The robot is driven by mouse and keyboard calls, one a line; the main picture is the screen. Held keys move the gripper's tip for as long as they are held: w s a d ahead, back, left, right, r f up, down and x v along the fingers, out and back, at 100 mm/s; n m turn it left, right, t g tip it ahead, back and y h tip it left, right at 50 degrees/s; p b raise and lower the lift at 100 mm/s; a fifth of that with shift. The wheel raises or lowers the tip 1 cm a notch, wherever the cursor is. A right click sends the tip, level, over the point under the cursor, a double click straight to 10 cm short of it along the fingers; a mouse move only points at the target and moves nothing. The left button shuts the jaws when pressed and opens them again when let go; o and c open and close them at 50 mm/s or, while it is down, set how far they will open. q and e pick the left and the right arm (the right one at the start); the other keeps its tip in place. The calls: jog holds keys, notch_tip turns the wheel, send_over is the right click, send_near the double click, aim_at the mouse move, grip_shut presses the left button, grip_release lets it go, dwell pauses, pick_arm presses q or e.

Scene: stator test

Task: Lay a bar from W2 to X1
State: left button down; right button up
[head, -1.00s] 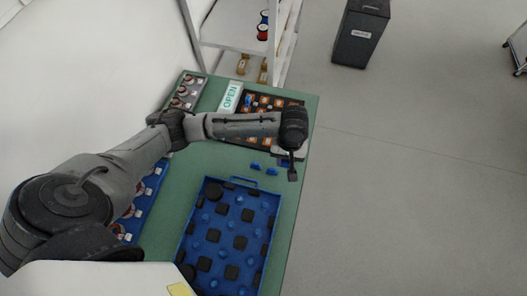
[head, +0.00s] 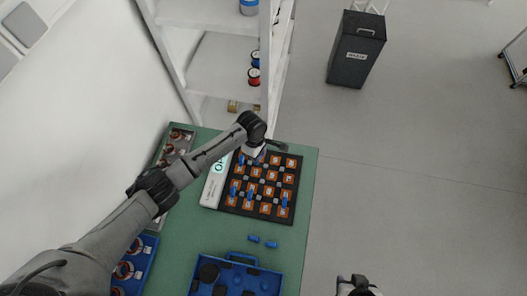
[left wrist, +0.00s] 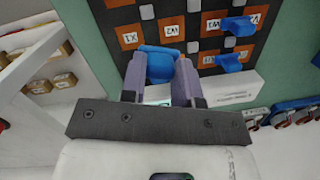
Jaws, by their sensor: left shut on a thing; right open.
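The black board (head: 250,211) with orange labelled pads lies at the far end of the green table; several blue bars stand out on it. My left gripper (head: 256,157) is over the board's far edge. In the left wrist view its fingers (left wrist: 162,80) are shut on a blue bar (left wrist: 160,60), held near the orange pads. The pad left of the bar reads X1 (left wrist: 130,37); the label just beyond the bar (left wrist: 172,30) is too small to read surely. Whether the bar touches the board cannot be told. My right gripper (head: 355,287) is open at the bottom edge, partly cut off.
Two loose blue bars (head: 263,241) lie on the green table (head: 200,235) near the board. A blue case (head: 238,279) is at the front. A white sign (head: 213,185) borders the board's left side. White shelving (head: 222,62) stands beyond the table.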

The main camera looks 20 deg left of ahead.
pick_arm(q)
jog(key=n, duration=0.3)
jog(key=shift+w+a+f, duration=0.15)
jog(key=shift+a+f, duration=0.15)
jog(key=shift+n, duration=0.3)
notch_tip(320, 180, down, 5)
jog(key=b, duration=0.7)
jog(key=shift+w+a+f, duration=0.1)
jog(key=shift+w, duration=0.05)
pick_arm(e)
notch_tip(320, 180, down, 7)
jog(key=shift+d+r, duration=0.1)
pick_arm(q)
jog(key=shift+p, duration=0.55)
pick_arm(e)
jog(key=shift+r, duration=0.35)
jog(key=shift+r, duration=0.15)
